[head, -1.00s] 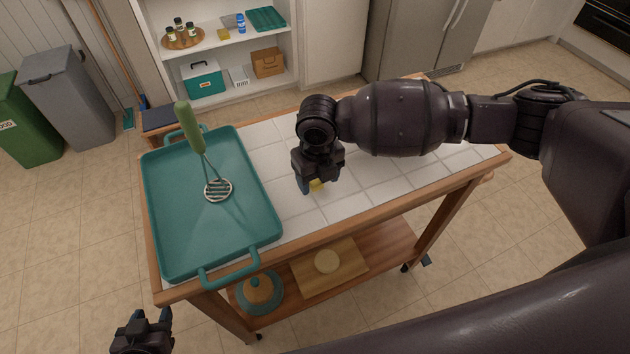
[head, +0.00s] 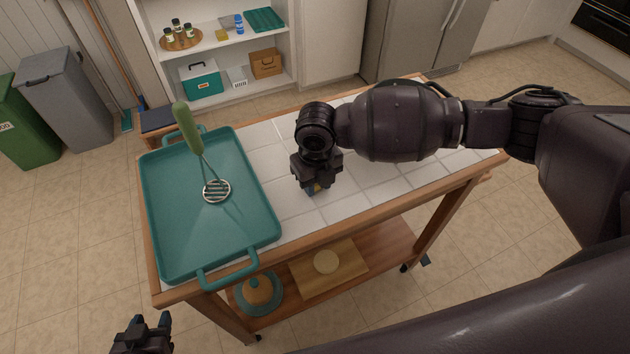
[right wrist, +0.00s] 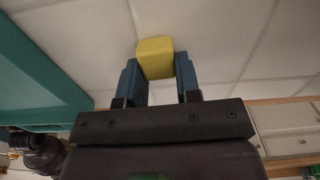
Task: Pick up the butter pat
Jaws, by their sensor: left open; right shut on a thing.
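The butter pat (right wrist: 155,58) is a small yellow block on the white tiled top, seen in the right wrist view between the blue fingertips of my right gripper (right wrist: 161,78). In the head view my right gripper (head: 316,187) points down at the tiles right of the teal tray, shut on the butter pat, which is mostly hidden there. My left gripper (head: 148,325) is open and empty at the lower left, below the cart's near corner.
A teal tray (head: 165,240) with a green-handled masher (head: 196,140) takes the left of the cart. Tiles right of the tray are clear (head: 385,190). A lower shelf holds a board (head: 345,280) and a domed dish (head: 260,290). Bins (head: 70,95) stand at left.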

